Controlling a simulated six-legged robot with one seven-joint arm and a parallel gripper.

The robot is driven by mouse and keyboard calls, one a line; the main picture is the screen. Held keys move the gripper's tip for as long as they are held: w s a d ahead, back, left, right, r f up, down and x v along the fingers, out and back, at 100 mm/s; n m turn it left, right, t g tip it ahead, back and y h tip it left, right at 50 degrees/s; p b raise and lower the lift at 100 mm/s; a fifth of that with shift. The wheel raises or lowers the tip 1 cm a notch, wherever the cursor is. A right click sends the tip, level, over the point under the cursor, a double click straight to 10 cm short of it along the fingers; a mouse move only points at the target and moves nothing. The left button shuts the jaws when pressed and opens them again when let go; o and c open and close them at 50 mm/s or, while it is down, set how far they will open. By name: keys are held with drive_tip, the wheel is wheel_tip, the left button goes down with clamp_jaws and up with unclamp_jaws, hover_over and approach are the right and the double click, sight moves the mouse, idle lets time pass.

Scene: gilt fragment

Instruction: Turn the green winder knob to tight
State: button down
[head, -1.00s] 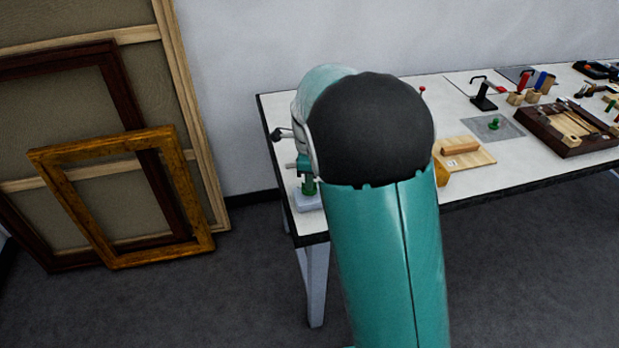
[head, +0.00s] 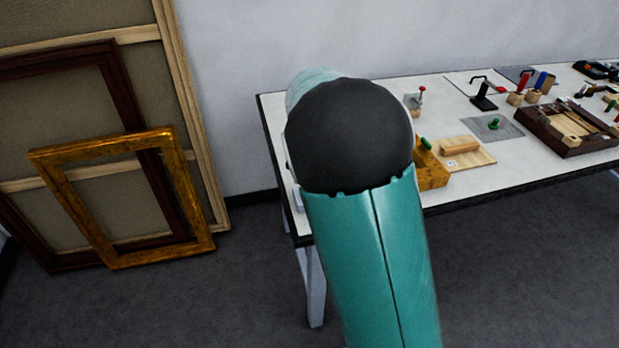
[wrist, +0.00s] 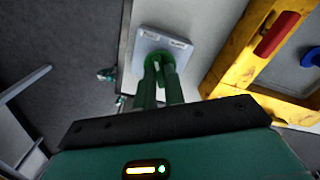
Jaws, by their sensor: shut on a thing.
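The green winder knob (wrist: 154,59) shows in the wrist view, on a pale square base (wrist: 146,40) with small labels too small to read. My gripper (wrist: 163,67) is shut on the knob, its two green fingers reaching to it and partly covering it. Which way the knob is turned cannot be read. In the head view my arm hides the gripper and the knob; a small edge of the pale base (head: 298,200) shows left of the arm, near the table's left end.
The white table (head: 459,95) runs to the right. A yellow block (head: 432,172) stands just right of my arm; a wooden board (head: 478,158), a grey plate with another green knob (head: 494,123) and a dark wooden frame (head: 568,130) lie further right. Picture frames (head: 120,200) lean at left.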

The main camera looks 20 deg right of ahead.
idle(0.4)
drive_tip(key=c, duration=1.5)
unclamp_jaws()
drive_tip(key=shift+r, duration=0.1)
wheel_tip(320, 180, up, 14)
drive_tip(key=shift+f, duration=0.2)
